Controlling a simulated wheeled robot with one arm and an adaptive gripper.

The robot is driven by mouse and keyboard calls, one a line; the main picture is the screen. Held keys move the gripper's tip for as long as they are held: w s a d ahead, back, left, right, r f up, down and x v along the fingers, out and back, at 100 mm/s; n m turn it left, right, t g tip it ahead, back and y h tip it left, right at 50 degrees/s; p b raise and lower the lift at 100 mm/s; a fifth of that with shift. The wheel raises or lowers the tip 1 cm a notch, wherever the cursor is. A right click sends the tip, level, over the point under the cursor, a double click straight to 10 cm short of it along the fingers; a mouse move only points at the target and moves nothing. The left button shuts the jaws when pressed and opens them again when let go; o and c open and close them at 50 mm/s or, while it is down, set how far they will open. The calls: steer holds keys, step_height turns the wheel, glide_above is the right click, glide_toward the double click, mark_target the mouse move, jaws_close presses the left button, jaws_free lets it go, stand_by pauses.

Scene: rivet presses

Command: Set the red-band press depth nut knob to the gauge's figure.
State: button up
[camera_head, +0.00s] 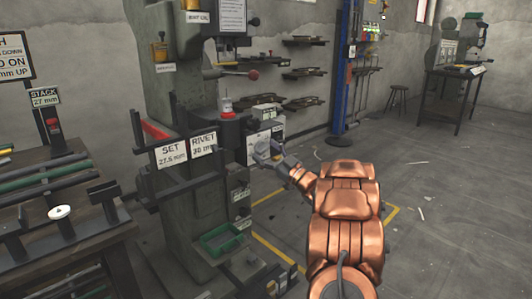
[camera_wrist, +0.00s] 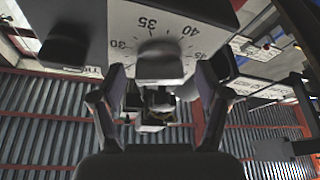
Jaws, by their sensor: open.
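The depth knob (camera_wrist: 160,65) is a dark grey grip on a white dial face (camera_wrist: 118,22) in the wrist view. Printed figures 30, 35, 40 and 45 run around it; I cannot clearly tell which one its pointer marks. My gripper (camera_wrist: 160,92) is open, with one finger on each side of the knob; whether they touch it is unclear. In the head view my gripper (camera_head: 272,153) is at the white-faced dial box (camera_head: 266,136) on the press (camera_head: 185,115), and mostly hides the knob. A red band (camera_head: 155,130) shows on the press's left side.
Signs on the press read "SET 27.5 mm" (camera_head: 171,154) and "RIVET" with a blurred figure (camera_head: 204,144). A "STACK 27 mm" sign (camera_head: 45,97) stands at the left bench (camera_head: 75,245). A green tray (camera_head: 222,240) sits low on the press.

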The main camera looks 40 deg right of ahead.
steer(key=v, duration=1.2)
steer(key=shift+a, duration=0.15)
stand_by(0.4)
